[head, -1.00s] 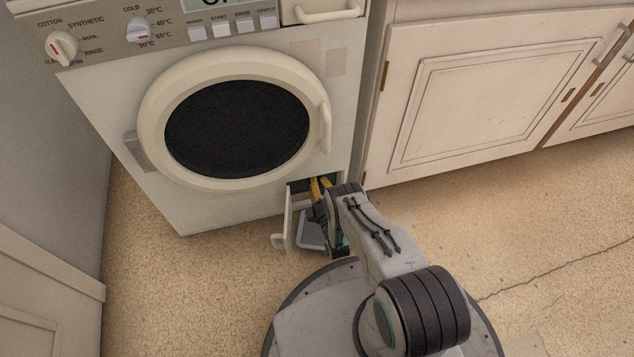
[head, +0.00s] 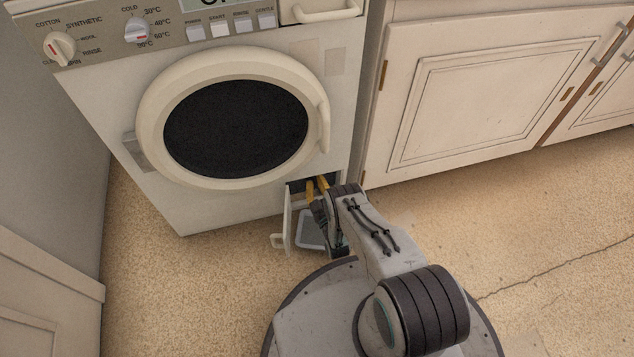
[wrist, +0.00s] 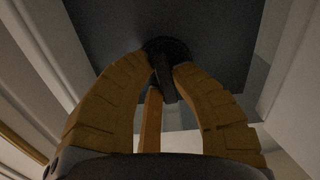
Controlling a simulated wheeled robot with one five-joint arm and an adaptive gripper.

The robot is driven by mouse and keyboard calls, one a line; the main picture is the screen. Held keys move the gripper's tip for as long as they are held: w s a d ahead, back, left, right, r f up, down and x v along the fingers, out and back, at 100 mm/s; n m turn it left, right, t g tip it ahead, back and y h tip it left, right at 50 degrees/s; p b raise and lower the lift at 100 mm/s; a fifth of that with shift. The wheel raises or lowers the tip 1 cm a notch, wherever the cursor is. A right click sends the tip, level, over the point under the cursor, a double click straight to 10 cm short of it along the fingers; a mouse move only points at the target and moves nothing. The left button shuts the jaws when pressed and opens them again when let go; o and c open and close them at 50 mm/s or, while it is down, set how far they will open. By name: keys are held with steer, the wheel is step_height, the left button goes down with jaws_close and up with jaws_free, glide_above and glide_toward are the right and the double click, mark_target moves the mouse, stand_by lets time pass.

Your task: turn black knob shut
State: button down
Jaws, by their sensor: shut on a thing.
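The black knob (wrist: 167,68) shows in the wrist view, set on a dark panel (wrist: 215,35) inside a light-framed opening. My gripper (wrist: 160,75) has its orange fingers on either side of the knob, shut on it. The knob's grip bar points down toward me, slightly slanted. In the head view my gripper (head: 317,188) reaches into the small open compartment at the washing machine's lower right. The knob is hidden there by the gripper and arm.
The washing machine (head: 165,205) stands ahead. Its small flap (head: 289,222) hangs open at the left of the compartment. A grey tray (head: 311,230) lies on the floor below the opening. A cabinet (head: 400,165) stands to the right. Floor to the left is clear.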

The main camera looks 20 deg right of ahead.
steer(key=shift+w+a+r+m, duration=0.1)
steer(key=shift+m, duration=0.5)
steer(key=c, duration=1.1)
jaws_free()
steer(key=shift+o, duration=0.2)
